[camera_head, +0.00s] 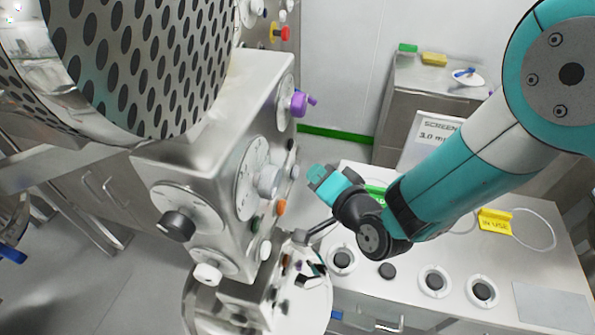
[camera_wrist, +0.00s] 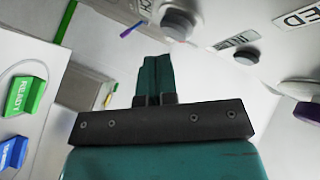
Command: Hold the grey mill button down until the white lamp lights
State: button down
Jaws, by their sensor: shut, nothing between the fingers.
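My gripper (camera_head: 317,174) is shut and empty, in front of the right side of the steel control housing (camera_head: 190,150). In the wrist view its dark teal fingers (camera_wrist: 154,70) are together and point at the pale panel. A grey round knob or button (camera_wrist: 178,25) is just above and right of the fingertips. A smaller dark grey button (camera_wrist: 247,57) with a label plate is further right. I cannot tell which is the mill button, nor whether the fingers touch anything. In the head view a dark grey button (camera_head: 294,172) is near the gripper. I cannot identify the white lamp or see one lit.
The housing carries a black knob (camera_head: 177,225), a purple knob (camera_head: 300,103) and an orange button (camera_head: 281,207). A perforated drum (camera_head: 140,60) is above. A white worktop (camera_head: 405,290) with several round fixtures lies below my arm. A steel cabinet (camera_head: 420,105) stands behind.

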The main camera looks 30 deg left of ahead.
jog(key=shift+s+a+p, duration=0.2)
jog(key=shift+a+p, duration=0.7)
jog(key=shift+p, duration=1)
dwell(0.7)
jog(key=shift+f+b, duration=0.1)
jog(key=shift+b, duration=0.2)
dwell(2.9)
jog(key=shift+w+d+b, duration=0.2)
jog(key=shift+d+b, duration=0.7)
jog(key=shift+b, duration=0.55)
jog(key=d+b, duration=0.2)
jog(key=b, duration=0.2)
jog(key=w+d+b, duration=0.1)
jog(key=d+b, duration=0.2)
jog(key=b, duration=0.1)
jog(key=shift+w+b, duration=0.1)
jog(key=shift+b, duration=0.25)
